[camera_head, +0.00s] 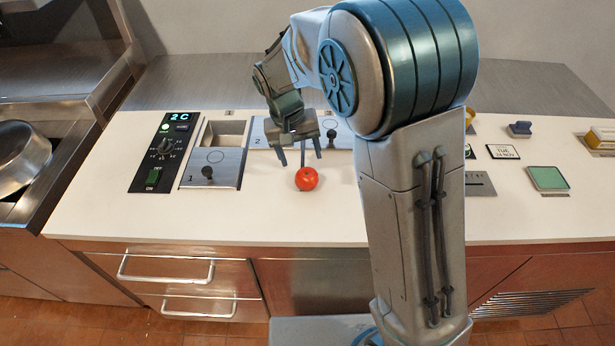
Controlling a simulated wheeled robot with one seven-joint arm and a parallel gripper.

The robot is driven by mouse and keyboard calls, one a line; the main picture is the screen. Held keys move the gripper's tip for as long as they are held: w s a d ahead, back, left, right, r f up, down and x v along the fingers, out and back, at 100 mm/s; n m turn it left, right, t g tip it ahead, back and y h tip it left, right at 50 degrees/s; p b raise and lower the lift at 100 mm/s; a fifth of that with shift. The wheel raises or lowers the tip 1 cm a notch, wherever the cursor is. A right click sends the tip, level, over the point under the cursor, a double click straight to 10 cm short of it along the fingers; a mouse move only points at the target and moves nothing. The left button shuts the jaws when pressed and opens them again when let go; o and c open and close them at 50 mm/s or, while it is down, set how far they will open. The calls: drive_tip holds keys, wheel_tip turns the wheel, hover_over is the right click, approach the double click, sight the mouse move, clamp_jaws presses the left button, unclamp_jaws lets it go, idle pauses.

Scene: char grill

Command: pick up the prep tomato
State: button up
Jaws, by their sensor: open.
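The prep tomato (306,179) is a small round red tomato on the white counter, near the middle of the view. My gripper (301,160) points down just above and behind the tomato. The tomato rests on the counter and is not held. Whether the fingertips touch it cannot be told from this view.
The white counter (270,222) is clear in front of the tomato. A metal pan (20,160) stands at far left. A green pad (547,178) and small items lie right of my arm.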

sight(305, 172)
drive_tip(key=shift+d+f, duration=0.2)
drive_tip(key=shift+f, duration=0.65)
drive_tip(key=shift+s+d+f+p, duration=0.15)
drive_tip(key=shift+f+p, duration=0.1)
drive_tip(key=shift+f, duration=0.65)
drive_tip(key=shift+s+d+f+p, duration=0.15)
drive_tip(key=shift+f+p, duration=0.1)
drive_tip(key=shift+f, duration=0.6)
drive_tip(key=shift+s+d+f+p, duration=0.15)
drive_tip(key=shift+f+p, duration=0.1)
drive_tip(key=shift+f, duration=0.65)
drive_tip(key=c, duration=0.8)
drive_tip(key=shift+r, duration=0.2)
